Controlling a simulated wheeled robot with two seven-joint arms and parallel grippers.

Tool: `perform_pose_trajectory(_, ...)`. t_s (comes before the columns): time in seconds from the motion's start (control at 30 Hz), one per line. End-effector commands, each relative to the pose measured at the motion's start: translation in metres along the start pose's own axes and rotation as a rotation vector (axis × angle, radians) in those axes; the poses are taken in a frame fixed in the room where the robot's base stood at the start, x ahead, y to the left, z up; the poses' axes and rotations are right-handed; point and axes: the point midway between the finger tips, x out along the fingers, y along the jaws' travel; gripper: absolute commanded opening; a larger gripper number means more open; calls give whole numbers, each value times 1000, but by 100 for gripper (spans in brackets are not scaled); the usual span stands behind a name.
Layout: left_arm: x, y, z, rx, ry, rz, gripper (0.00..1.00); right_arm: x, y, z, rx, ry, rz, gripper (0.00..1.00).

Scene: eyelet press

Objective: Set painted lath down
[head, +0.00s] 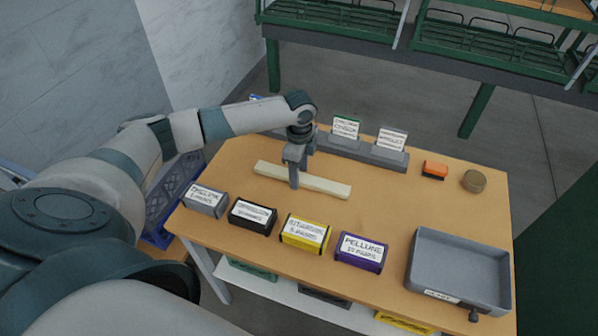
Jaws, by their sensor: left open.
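The painted lath (325,185) is a long cream bar. In the head view it lies flat on the wooden table (385,205), behind the row of labelled boxes. My left gripper (294,178) points down over the lath, left of its middle. Its jaws are open, and one finger shows in front of the lath. The other finger is mostly hidden, so I cannot tell whether either touches the lath. My right gripper is not in view.
Grey (206,201), black (252,215), yellow (305,233) and purple (361,252) boxes line the front edge. A grey tray (413,262) is at the right. A grey card holder (365,152), an orange block (434,170) and a round tin (474,181) stand behind. The table right of the lath is clear.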

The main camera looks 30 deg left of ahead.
Motion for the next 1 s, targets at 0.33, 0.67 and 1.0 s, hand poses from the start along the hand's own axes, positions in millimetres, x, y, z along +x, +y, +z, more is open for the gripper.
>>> perform_pose_trajectory(0.33, -23, -1, 0, -1, 2, -3, 50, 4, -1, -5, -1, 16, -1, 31)
perform_pose_trajectory(0.67, -80, -1, 0, 0, 2, -4, 50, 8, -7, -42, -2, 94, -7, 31)
perform_pose_trajectory(1.0, -119, -1, 0, -1, 0, -1, 50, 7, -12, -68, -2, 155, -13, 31)
